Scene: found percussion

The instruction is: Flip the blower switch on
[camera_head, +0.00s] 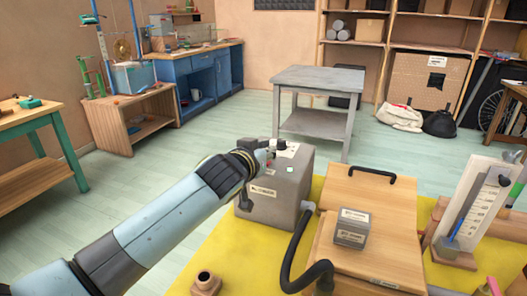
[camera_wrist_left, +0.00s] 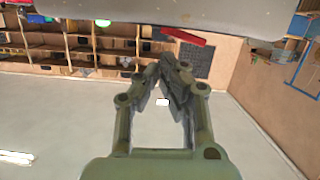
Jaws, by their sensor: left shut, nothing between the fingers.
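The blower (camera_head: 295,190) is a grey box with a dark hose, standing on the yellow mat in the head view. A small white plate with a dark and a red part (camera_head: 288,150) is on its top; I cannot tell for sure whether this is the switch or how it is set. My left gripper (camera_head: 268,152) is at the top left of the box, close to this plate; touching or apart, I cannot tell. In the left wrist view my left gripper (camera_wrist_left: 165,82) is shut and empty, its fingers meeting at the tips. My right gripper is not in view.
A wooden case (camera_head: 385,215) with a black handle stands right of the blower, a small grey box (camera_head: 352,228) on it. A gauge board (camera_head: 478,205) is at the right. A grey table (camera_head: 318,80) stands behind. Open floor (camera_head: 130,180) lies to the left.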

